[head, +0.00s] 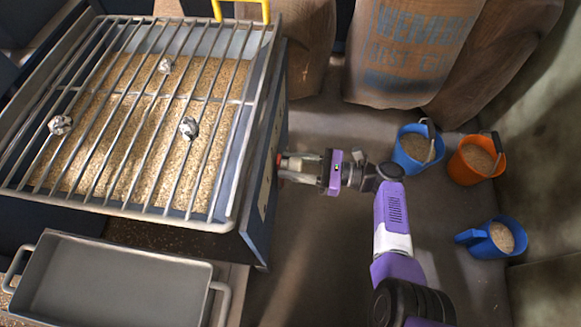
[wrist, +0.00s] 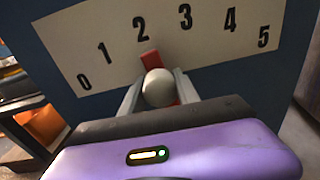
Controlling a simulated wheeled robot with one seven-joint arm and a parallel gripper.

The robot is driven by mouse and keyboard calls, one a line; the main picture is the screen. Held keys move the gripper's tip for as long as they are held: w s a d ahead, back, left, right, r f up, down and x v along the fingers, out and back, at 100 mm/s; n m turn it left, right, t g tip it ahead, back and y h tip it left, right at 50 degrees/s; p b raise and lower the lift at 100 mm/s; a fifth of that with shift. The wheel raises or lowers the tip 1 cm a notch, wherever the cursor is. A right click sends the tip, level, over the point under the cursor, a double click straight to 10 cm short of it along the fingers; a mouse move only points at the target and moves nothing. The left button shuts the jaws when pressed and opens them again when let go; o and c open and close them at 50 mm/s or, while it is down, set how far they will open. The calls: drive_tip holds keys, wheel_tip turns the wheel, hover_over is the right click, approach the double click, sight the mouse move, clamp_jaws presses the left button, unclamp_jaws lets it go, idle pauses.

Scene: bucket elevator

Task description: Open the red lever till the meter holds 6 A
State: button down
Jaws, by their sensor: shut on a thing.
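The red lever (wrist: 150,59) shows in the wrist view in front of a white scale plate (wrist: 186,40) marked 0 to 5. Its red tip sits just below the 2, a little to its right. A pale round knob (wrist: 158,88) is on the lever. My gripper (wrist: 157,95) has its two fingers on either side of this knob and is shut on it. In the head view my gripper (head: 284,165) reaches the right side of the hopper, with a small red bit of the lever at its tips. No ammeter shows in either view.
A grey tray (head: 105,285) stands in front. Sacks (head: 405,50) stand behind.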

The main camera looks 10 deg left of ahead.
drive_tip(key=shift+w, duration=0.1)
drive_tip(key=c, duration=0.9)
unclamp_jaws()
drive_tip(key=shift+d, duration=0.1)
drive_tip(key=d+p, duration=0.1)
drive_tip(key=d, duration=0.6)
drive_tip(key=shift+s+d, duration=0.3)
